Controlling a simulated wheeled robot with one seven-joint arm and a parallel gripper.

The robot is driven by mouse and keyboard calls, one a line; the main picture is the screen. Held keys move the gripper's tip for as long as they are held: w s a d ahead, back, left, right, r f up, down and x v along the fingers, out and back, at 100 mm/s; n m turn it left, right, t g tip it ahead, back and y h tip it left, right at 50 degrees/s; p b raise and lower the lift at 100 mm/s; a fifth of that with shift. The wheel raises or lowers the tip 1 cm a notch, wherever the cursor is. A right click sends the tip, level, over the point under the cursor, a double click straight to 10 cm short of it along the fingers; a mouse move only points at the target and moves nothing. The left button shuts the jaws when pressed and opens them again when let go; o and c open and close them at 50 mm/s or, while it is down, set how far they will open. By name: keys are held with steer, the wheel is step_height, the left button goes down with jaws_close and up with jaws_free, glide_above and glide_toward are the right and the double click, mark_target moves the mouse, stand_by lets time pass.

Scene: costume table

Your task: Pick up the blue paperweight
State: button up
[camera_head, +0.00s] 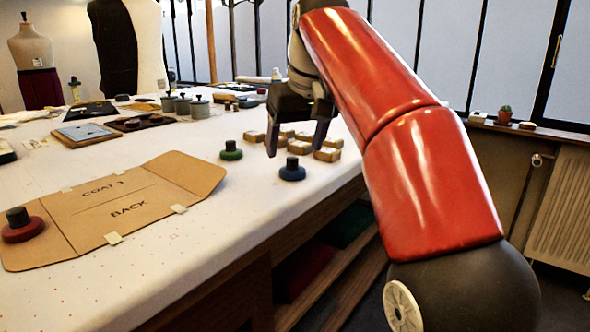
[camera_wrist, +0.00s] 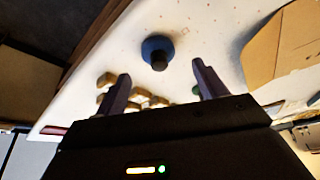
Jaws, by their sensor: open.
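The blue paperweight (camera_head: 292,170) stands upright on the white table near its right edge, a blue disc with a dark knob on top. In the wrist view the blue paperweight (camera_wrist: 157,52) lies beyond the fingertips, roughly midway between them. My gripper (camera_head: 296,143) is open and empty, pointing down above the table just behind the blue paperweight. Its two fingers (camera_wrist: 158,76) are wide apart in the wrist view. Neither finger visibly touches the paperweight.
A green paperweight (camera_head: 231,151) stands left of the blue one. Several small wooden blocks (camera_head: 327,154) lie close behind it. A cardboard pattern (camera_head: 130,205) lies at the left, with a red paperweight (camera_head: 22,227) on it. The table in front of the blue paperweight is bare.

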mark_target(293, 158)
steer(key=x, duration=0.5)
steer(key=shift+w+r, duration=0.1)
steer(key=shift+w, duration=0.05)
steer(key=c, duration=1.2)
steer(key=shift+r, duration=0.1)
steer(key=shift+c, duration=0.2)
